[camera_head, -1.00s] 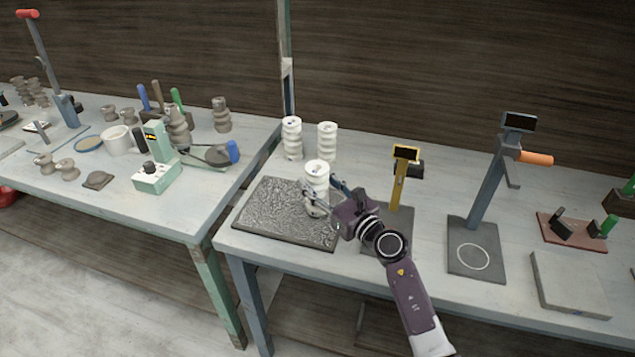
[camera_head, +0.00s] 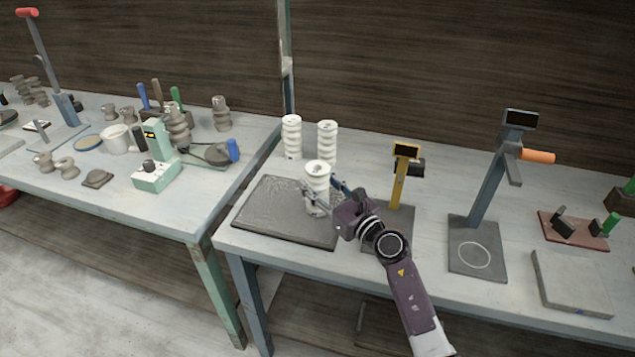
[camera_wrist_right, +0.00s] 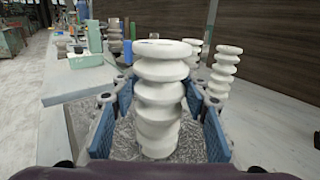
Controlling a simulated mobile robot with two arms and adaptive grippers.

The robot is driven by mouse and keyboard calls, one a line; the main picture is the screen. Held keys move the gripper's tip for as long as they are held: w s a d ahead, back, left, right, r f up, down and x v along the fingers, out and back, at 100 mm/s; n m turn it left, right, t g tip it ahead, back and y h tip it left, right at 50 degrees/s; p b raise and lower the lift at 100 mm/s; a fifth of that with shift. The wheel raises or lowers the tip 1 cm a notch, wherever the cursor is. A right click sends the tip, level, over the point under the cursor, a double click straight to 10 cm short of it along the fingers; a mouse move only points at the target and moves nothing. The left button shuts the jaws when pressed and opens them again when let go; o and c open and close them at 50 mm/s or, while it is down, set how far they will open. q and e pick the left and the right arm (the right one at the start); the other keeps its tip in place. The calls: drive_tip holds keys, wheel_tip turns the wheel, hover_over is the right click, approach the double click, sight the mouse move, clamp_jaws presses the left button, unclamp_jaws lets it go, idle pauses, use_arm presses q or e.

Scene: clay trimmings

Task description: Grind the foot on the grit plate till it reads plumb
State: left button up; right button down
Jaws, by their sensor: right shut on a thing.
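A white ribbed ceramic piece (camera_head: 317,176) stands on the right part of the dark grit plate (camera_head: 270,215). My right gripper (camera_head: 322,196) is shut on it from the right, low on its body. In the right wrist view the white piece (camera_wrist_right: 160,95) stands between the blue finger pads, its foot on the rough plate surface (camera_wrist_right: 190,145), and looks about upright. Whether its foot lies flat cannot be told. A yellow gauge post with a dark display (camera_head: 405,152) stands just right of the plate; the reading is not legible. My left gripper is not in view.
Two similar white pieces (camera_head: 291,137) (camera_head: 327,141) stand behind the plate. A blue-grey press stand (camera_head: 490,185) with an orange handle and a grey slab (camera_head: 570,283) are to the right. The left bench (camera_head: 150,210) holds several clay pieces and a green device (camera_head: 157,170).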

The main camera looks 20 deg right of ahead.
drive_tip(key=shift+f+b, duration=0.4)
idle(0.5)
drive_tip(key=shift+a, duration=0.1)
drive_tip(key=shift+w+a+f+p, duration=0.1)
drive_tip(key=shift+w+a+p, duration=0.1)
drive_tip(key=shift+w+a, duration=0.35)
drive_tip(key=shift+w+a+p, duration=0.15)
drive_tip(key=shift+w+a, duration=0.15)
drive_tip(key=shift+a, duration=0.45)
drive_tip(key=shift+w+a+p, duration=0.15)
drive_tip(key=shift+w+a, duration=0.3)
drive_tip(key=shift+a, duration=0.2)
drive_tip(key=shift+w+a+p, duration=0.15)
drive_tip(key=shift+w+a, duration=0.3)
drive_tip(key=shift+a, duration=0.2)
drive_tip(key=shift+w+a, duration=0.55)
drive_tip(key=shift+a, duration=0.2)
drive_tip(key=shift+w+a, duration=0.5)
drive_tip(key=shift+a, duration=0.25)
drive_tip(key=shift+a, duration=0.1)
drive_tip(key=shift+w+a, duration=0.45)
drive_tip(key=shift+a, duration=0.15)
drive_tip(key=shift+w+a, duration=0.4)
drive_tip(key=shift+a, duration=0.2)
drive_tip(key=shift+d, duration=0.15)
